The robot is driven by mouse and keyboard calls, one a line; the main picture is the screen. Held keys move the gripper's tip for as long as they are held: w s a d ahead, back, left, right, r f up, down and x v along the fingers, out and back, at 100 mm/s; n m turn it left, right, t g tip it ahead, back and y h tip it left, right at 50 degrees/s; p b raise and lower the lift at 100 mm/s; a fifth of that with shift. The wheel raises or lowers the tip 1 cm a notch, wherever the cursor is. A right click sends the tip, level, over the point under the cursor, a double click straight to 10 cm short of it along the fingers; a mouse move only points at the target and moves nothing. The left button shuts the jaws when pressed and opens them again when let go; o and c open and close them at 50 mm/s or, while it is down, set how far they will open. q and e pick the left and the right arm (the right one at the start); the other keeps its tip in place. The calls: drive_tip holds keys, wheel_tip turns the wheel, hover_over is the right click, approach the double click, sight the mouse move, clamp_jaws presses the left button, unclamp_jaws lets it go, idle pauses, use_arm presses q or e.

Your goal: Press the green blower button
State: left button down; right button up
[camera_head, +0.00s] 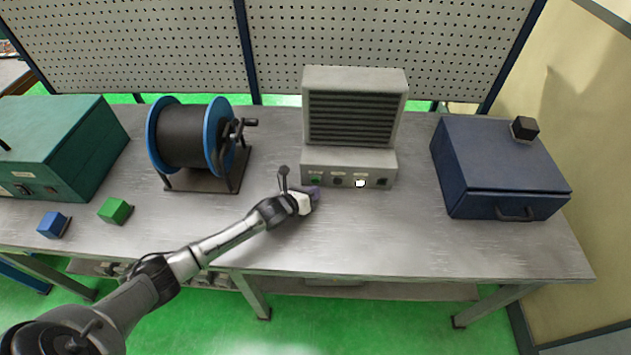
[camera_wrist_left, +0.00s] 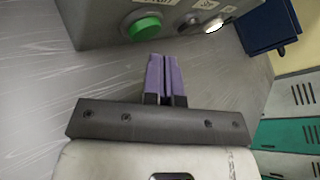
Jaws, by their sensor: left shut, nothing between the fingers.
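The grey blower (camera_head: 350,120) stands at the back middle of the bench, with a louvred upper part and a control panel (camera_head: 350,170) at its base. The green button (camera_head: 315,179) is at the left end of that panel. In the left wrist view the green button (camera_wrist_left: 146,28) is large, round and raised from the panel. My left gripper (camera_head: 314,194) is just in front of and below the button. Its purple fingers are shut with nothing between them and, in the left wrist view (camera_wrist_left: 164,75), look apart from the button. My right gripper is not in view.
A lit white button (camera_head: 360,183) and dark controls sit right of the green one. A cable spool (camera_head: 187,138) on a stand is left, with a green box, a green cube (camera_head: 115,210) and a blue cube (camera_head: 53,225). A blue case (camera_head: 497,165) is right. The front bench is clear.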

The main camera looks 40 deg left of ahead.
use_arm(q)
drive_tip(key=shift+w+a, duration=0.15)
drive_tip(key=shift+w+a, duration=0.15)
drive_tip(key=shift+w, duration=0.05)
drive_tip(key=shift+w+a+b, duration=0.2)
drive_tip(key=shift+w+b, duration=0.1)
drive_tip(key=shift+b, duration=0.1)
idle(0.8)
idle(0.4)
drive_tip(key=shift+s+d+r+p, duration=0.15)
drive_tip(key=shift+s+d+p, duration=0.15)
drive_tip(key=shift+s+p, duration=0.25)
drive_tip(key=shift+d, duration=0.1)
drive_tip(key=shift+s, duration=0.1)
